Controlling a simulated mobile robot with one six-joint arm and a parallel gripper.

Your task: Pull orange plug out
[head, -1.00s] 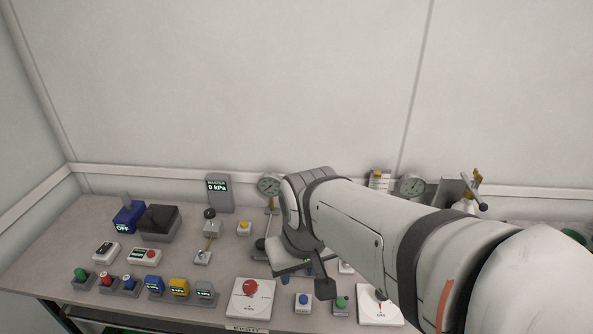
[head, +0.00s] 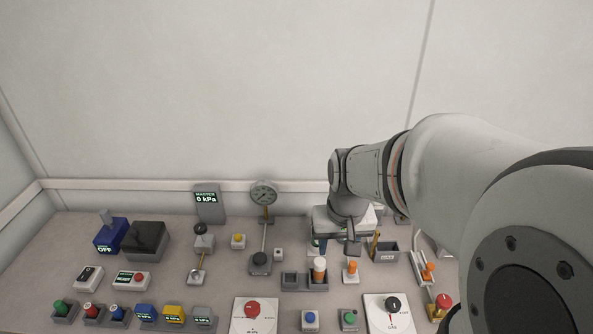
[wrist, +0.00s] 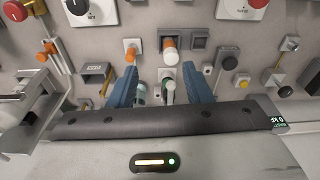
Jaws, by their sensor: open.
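Several orange parts show. An orange-and-white cylinder (head: 319,268) stands upright in a grey socket block; it also shows in the wrist view (wrist: 171,50). Beside it a smaller orange peg (head: 352,268) stands on a light base; it also shows in the wrist view (wrist: 130,48). I cannot tell for sure which is the plug. My gripper (wrist: 160,69) is open, its two blue fingers pointing toward this area. Both orange parts lie beyond the fingertips, apart from them. In the head view, my gripper (head: 337,246) is behind these parts, partly hidden by its own housing.
A gauge (head: 263,193) stands left of my arm. An orange-handled valve (head: 429,270) is at right. Switches and buttons crowd the table (head: 75,240); free room is above.

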